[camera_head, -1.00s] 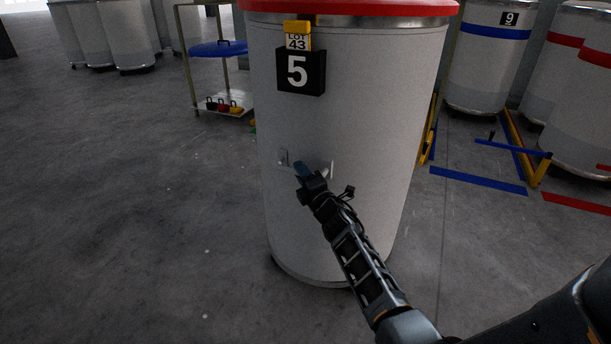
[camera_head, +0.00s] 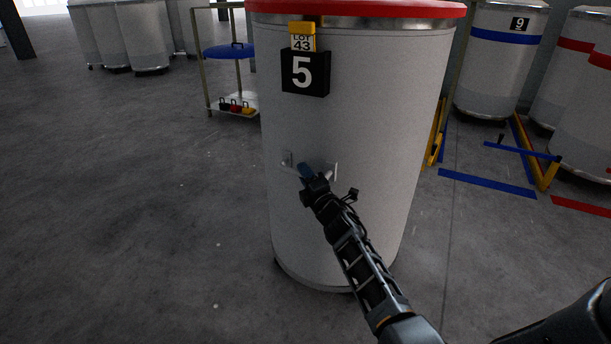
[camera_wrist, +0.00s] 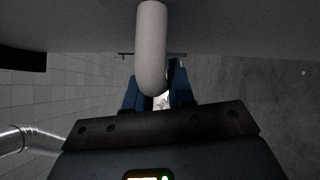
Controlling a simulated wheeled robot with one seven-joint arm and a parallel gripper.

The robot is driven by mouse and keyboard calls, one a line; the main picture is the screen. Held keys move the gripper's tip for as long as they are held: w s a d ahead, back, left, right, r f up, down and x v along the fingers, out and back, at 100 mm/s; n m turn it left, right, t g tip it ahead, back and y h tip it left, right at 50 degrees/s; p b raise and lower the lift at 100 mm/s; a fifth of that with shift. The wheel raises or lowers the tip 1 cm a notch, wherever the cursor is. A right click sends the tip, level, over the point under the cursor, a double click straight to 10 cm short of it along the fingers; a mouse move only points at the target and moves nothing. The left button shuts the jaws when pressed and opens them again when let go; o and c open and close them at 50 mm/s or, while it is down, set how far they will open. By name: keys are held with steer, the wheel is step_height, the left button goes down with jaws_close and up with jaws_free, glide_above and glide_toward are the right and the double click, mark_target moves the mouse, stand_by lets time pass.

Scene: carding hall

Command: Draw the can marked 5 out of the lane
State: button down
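The can marked 5 (camera_head: 350,130) is a tall pale cylinder with a red lid, standing upright in the middle of the head view. A black plate with a white 5 (camera_head: 302,72) and a yellow LOT 43 tag (camera_head: 302,37) are on its upper front. My gripper (camera_head: 308,172) is at the can's handle, low on its front. In the wrist view the pale handle bar (camera_wrist: 151,50) runs between my blue fingers (camera_wrist: 158,92), which appear closed around it. The gripper and arm partly hide the handle in the head view.
A can marked 9 (camera_head: 497,70) stands behind right, with red-banded cans (camera_head: 580,100) beside it. A yellow and blue floor frame (camera_head: 522,150) and a blue floor stripe (camera_head: 487,183) lie right. A rack (camera_head: 232,107) stands behind left. Floor at left is clear.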

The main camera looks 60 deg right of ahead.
steer(key=c, duration=0.9)
jaws_free()
steer(key=shift+v, duration=3.9)
steer(key=shift+a+f, duration=0.1)
steer(key=s+a+m+y, duration=0.4)
steer(key=s+a, duration=0.7)
steer(key=a, duration=0.4)
steer(key=s+a+m+y, duration=0.4)
steer(key=s+a, duration=0.8)
steer(key=a, duration=0.3)
steer(key=s+a+r+m+g+y, duration=0.1)
steer(key=s+a+r+m+y, duration=0.2)
steer(key=s+a+r+m, duration=0.4)
steer(key=r+p, duration=0.4)
steer(key=r, duration=0.1)
steer(key=s+r+n+p, duration=0.1)
steer(key=r+p, duration=0.4)
steer(key=d+r+n+p, duration=0.1)
steer(key=r+p, duration=0.4)
steer(key=shift+s+r, duration=0.3)
steer(key=shift+r, duration=0.1)
